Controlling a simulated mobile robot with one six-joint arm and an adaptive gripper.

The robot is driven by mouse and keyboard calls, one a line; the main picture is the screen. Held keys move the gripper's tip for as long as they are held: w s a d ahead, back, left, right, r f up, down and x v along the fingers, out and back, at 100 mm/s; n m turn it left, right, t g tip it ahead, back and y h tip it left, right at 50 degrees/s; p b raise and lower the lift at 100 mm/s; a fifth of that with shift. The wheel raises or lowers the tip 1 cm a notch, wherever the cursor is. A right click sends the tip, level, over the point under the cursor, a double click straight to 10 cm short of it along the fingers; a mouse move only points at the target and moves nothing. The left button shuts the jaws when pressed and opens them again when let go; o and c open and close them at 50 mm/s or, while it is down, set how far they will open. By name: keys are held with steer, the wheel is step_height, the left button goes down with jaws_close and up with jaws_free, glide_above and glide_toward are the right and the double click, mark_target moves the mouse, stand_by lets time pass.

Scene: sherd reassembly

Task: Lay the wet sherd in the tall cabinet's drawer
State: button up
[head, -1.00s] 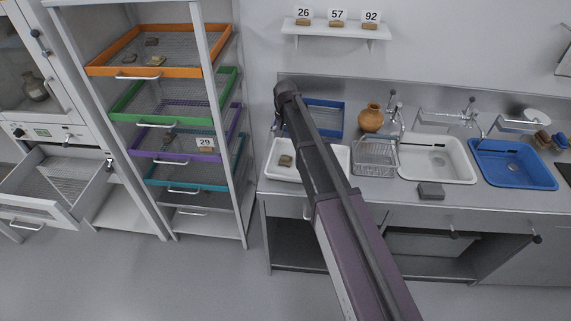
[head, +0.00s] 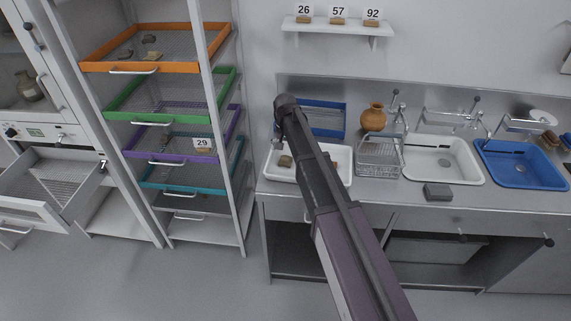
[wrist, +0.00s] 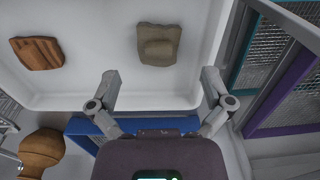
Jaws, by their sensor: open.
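Two sherds lie apart in a white tray (head: 338,178) on the counter: a grey-brown one (wrist: 159,44) and a reddish-brown one (wrist: 37,53). I cannot tell for sure which is wet. In the head view the grey-brown sherd (head: 285,161) shows left of my arm, and the other (head: 334,162) is partly hidden by it. My gripper (wrist: 160,82) is open and empty, its fingers reaching over the tray's edge, short of the grey-brown sherd. The tall cabinet (head: 42,133) stands far left with its meshed drawer (head: 68,180) pulled out.
A rack with orange (head: 155,43), green, purple and teal trays stands between cabinet and counter. A blue crate (head: 326,118), a jug (head: 373,116), a wire basket (head: 379,158) and sinks (head: 441,160) fill the counter. The floor in front is clear.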

mark_target(286, 160)
steer(key=shift+f, duration=0.1)
stand_by(0.3)
steer(key=shift+w+d+f+b, duration=0.1)
steer(key=shift+f+b, duration=2.4)
steer(key=shift+b, duration=0.1)
steer(key=shift+r, duration=0.1)
steer(key=c, duration=1.2)
